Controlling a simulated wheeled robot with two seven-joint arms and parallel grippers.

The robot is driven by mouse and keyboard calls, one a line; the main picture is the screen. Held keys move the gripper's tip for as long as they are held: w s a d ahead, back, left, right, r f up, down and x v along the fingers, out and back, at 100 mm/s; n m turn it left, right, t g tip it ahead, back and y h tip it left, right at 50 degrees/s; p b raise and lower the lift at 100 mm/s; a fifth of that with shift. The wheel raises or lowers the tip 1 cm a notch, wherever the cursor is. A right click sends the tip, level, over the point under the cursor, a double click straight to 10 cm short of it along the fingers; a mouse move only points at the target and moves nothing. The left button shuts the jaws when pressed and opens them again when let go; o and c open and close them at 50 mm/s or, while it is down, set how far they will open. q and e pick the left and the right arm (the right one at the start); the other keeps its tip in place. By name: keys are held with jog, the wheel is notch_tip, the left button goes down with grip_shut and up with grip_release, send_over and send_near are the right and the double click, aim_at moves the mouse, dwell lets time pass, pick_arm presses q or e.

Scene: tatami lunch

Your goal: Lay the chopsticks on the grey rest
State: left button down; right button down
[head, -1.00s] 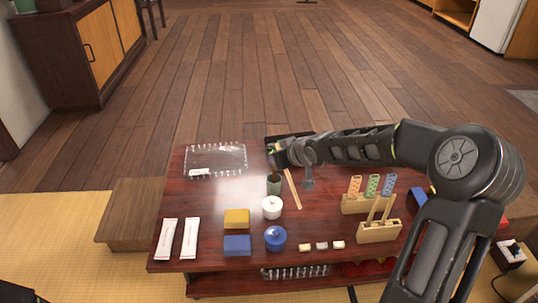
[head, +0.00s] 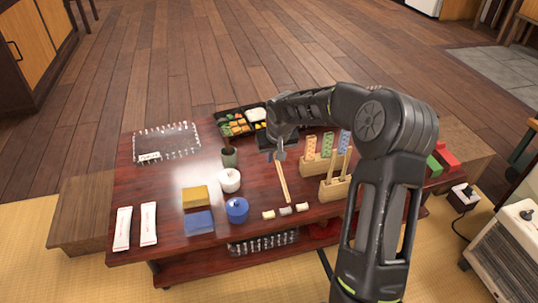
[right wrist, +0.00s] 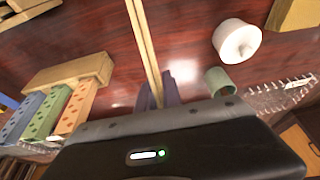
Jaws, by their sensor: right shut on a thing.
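My right gripper (head: 277,155) is shut on the far end of the wooden chopsticks (head: 283,184), above the dark red table (head: 160,185). The chopsticks slant down toward the table's near edge, their free ends close behind the grey rest (head: 286,210). I cannot tell whether they touch anything there. The grey rest is the middle one of three small blocks in a row. In the right wrist view the chopsticks (right wrist: 144,45) run up and away from between the fingers (right wrist: 160,97). The left gripper is not in view.
Pale blocks (head: 268,214) (head: 302,206) flank the rest. A blue pot (head: 237,210) and white pot (head: 229,181) stand to its left. Wooden stands (head: 333,189) (head: 316,166) are to its right. A bento box (head: 236,127) and clear tray (head: 165,146) are behind.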

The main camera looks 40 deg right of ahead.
jog(key=shift+f, duration=0.15)
notch_tip(320, 180, down, 4)
jog(key=b, duration=0.3)
jog(key=shift+f+b, duration=0.15)
jog(key=shift+b, duration=0.2)
jog(key=shift+f, duration=1)
jog(key=c, duration=1.4)
grip_release()
jog(key=shift+c, duration=0.2)
jog(key=shift+o, duration=0.5)
jog(key=o, duration=0.4)
jog(key=shift+r, duration=0.1)
